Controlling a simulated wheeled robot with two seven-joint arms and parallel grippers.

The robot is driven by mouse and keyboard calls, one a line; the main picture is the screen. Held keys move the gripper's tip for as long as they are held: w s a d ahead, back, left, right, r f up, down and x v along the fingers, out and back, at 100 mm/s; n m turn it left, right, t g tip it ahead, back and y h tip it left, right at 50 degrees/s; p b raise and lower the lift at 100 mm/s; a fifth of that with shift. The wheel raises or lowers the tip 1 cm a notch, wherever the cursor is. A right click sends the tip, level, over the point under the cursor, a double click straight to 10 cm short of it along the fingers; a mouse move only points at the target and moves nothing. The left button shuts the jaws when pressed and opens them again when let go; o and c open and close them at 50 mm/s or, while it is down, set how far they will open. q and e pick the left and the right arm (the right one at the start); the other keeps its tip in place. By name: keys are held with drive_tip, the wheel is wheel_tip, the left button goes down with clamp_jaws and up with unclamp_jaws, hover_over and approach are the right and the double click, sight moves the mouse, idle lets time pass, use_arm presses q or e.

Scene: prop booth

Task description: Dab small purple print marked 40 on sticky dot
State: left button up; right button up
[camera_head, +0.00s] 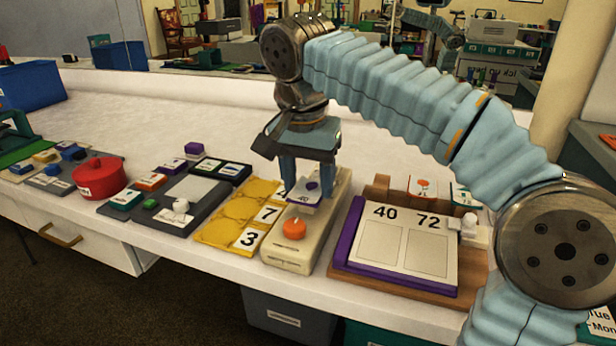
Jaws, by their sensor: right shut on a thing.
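My right gripper (307,172) points down and is shut on a small white-and-purple print (303,194) marked 40 with a dark purple spot. It holds the print over the back part of a long cream block (290,255). An orange round dot (294,228) sits on this block, in front of and slightly left of the print, apart from it. I cannot tell whether the print touches the block. A purple-edged album page (406,250) marked 40 and 72, with two empty frames, lies to the right. My left gripper is not in view.
Yellow tray (222,236) with number cards 7 and 3 lies just left of the block. Further left are a dark tray (178,215), small labelled boxes and a red pot (100,178). A wooden stand (377,187) with cards rises behind the page. The white counter behind is clear.

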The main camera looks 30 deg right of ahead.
drive_tip(key=shift+f+b, duration=0.35)
drive_tip(key=shift+f, duration=0.15)
idle(0.3)
idle(1.1)
wheel_tip(320, 180, up, 4)
drive_tip(key=p, duration=0.4)
drive_tip(key=shift+p, duration=0.3)
drive_tip(key=shift+r, duration=1)
